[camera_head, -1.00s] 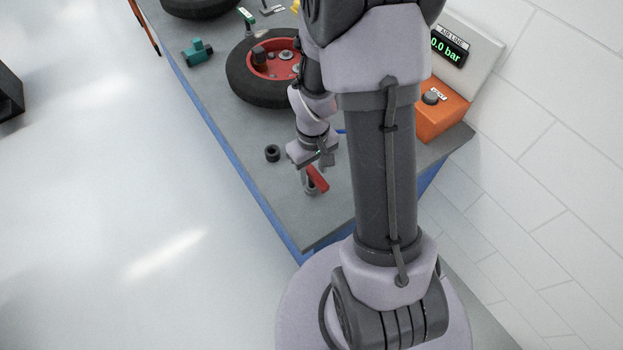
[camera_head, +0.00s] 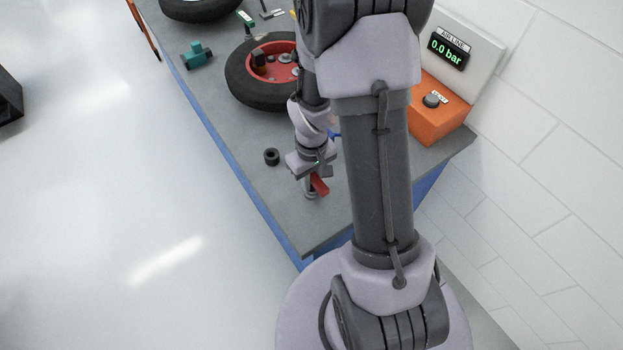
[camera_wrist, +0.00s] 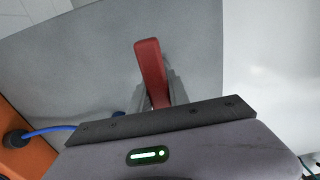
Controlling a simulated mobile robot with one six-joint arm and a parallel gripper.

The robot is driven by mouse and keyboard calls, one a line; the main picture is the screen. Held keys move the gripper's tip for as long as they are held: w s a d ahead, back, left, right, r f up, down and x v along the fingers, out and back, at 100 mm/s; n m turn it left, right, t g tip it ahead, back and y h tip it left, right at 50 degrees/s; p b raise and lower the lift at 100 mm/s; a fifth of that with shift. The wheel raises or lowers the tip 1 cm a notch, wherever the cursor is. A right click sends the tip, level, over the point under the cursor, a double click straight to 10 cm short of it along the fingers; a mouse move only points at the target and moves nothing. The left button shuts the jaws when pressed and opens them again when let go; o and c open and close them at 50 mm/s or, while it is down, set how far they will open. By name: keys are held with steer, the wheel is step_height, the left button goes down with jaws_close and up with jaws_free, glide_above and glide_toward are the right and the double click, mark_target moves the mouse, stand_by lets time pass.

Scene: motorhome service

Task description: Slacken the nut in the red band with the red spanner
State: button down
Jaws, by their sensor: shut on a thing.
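The red spanner (camera_head: 320,186) is in my gripper (camera_head: 312,188), low over the near end of the grey bench. In the wrist view the red spanner (camera_wrist: 150,68) sticks out beyond the fingers of my gripper (camera_wrist: 162,92), which are shut on it. Its working end is not clear in either view. A wheel with a black tyre and red hub (camera_head: 265,72) lies on the bench beyond my gripper, with several small fittings on the hub. I cannot make out a nut in a red band; my arm covers part of the wheel.
A small black ring-like part (camera_head: 271,157) lies left of my gripper. A teal fitting (camera_head: 196,54) and another tyre (camera_head: 200,8) are farther back. An orange box (camera_head: 440,112) with a knob and a 0.0 bar display (camera_head: 448,48) stand right. The bench's near corner is clear.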

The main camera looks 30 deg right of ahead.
step_height(320, 180, up, 4)
steer(key=shift+r+p, duration=0.1)
steer(key=shift+p, duration=1)
steer(key=s+a+b, duration=1)
steer(key=a, duration=0.2)
steer(key=shift+a+r+b, duration=0.25)
steer(key=shift+r+b, duration=0.15)
steer(key=shift+r, duration=0.05)
steer(key=c, duration=1.8)
jaws_free()
steer(key=shift+c, duration=0.2)
jaws_close()
